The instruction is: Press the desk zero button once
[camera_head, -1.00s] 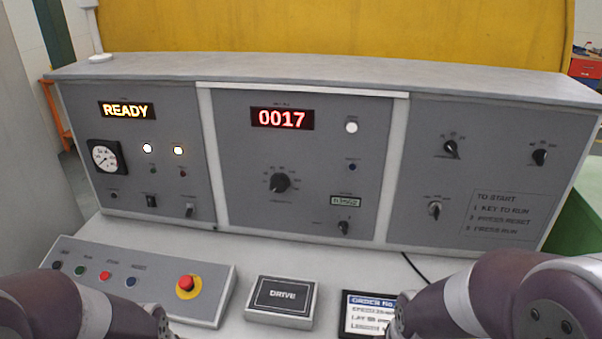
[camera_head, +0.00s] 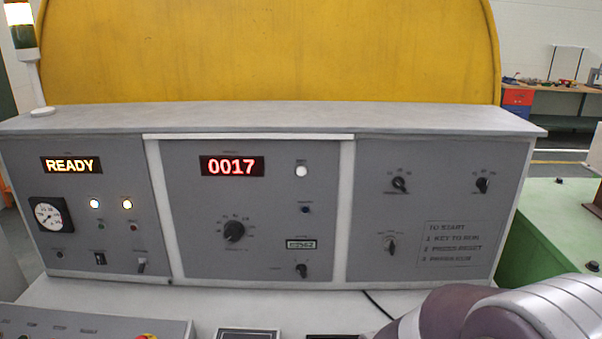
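The control desk (camera_head: 270,260) fills the middle of the head view. Its centre panel has a red display reading 0017 (camera_head: 232,166). To the right of the display is a round white button or lamp (camera_head: 301,171), and below that a small dark blue button (camera_head: 305,209). Their labels are too small to read, so I cannot tell which one is the zero button. My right arm enters at the lower right, in front of the desk, with its gripper out of view. My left arm and gripper are out of view.
The left panel has a READY display (camera_head: 71,165), a gauge (camera_head: 50,215) and two lit lamps. A sloped button box (camera_head: 100,325) with a red stop knob (camera_head: 146,337) is cut off at the bottom. A black cable (camera_head: 378,304) lies on the desktop. A green surface (camera_head: 565,225) stands at right.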

